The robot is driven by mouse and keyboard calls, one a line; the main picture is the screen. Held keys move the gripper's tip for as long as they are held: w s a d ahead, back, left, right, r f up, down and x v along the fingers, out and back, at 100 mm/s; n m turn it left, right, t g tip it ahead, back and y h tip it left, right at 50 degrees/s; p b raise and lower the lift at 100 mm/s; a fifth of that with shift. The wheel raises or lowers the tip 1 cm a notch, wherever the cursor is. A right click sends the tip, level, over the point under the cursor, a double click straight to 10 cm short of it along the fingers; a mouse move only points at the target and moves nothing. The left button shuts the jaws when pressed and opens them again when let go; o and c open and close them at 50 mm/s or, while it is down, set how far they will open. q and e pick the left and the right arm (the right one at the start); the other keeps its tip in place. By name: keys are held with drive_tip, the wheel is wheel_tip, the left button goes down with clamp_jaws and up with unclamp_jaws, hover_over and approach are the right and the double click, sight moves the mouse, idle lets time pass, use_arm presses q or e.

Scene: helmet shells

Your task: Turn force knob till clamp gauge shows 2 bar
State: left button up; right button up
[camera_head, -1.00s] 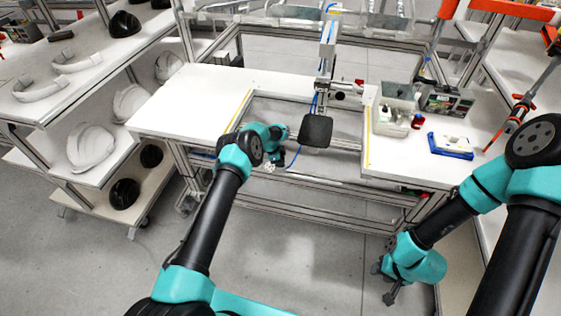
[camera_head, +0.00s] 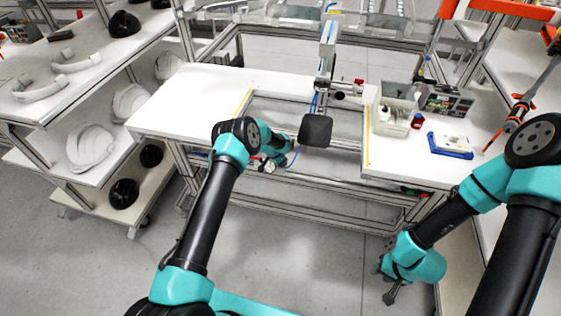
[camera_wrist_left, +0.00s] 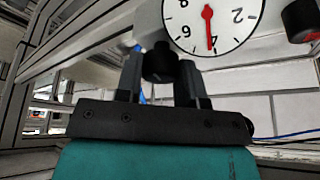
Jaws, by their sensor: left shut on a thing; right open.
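The clamp gauge (camera_wrist_left: 232,30) is a white dial at the upper right of the left wrist view. Its red needle points down, at about the 4. The gauge is also a tiny pale disc in the head view (camera_head: 268,167), too small to read. The black force knob (camera_wrist_left: 158,63) is between the fingers of my left gripper (camera_wrist_left: 160,80), which is shut on it. In the head view, my left forearm partly hides this gripper, below the bench's front edge. My right gripper (camera_head: 388,285) hangs open and empty at the lower right, away from the gauge.
A black clamp pad (camera_head: 315,131) hangs on a post above the bench gap. A red-and-black part (camera_wrist_left: 301,20) is beside the dial.

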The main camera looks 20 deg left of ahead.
use_arm(q)
drive_tip(key=shift+n+y, duration=0.3)
drive_tip(key=shift+n, duration=0.6)
drive_tip(key=o, duration=0.9)
drive_tip(key=v, duration=1.7)
drive_tip(key=shift+s+r, duration=0.15)
drive_tip(key=shift+s, duration=0.1)
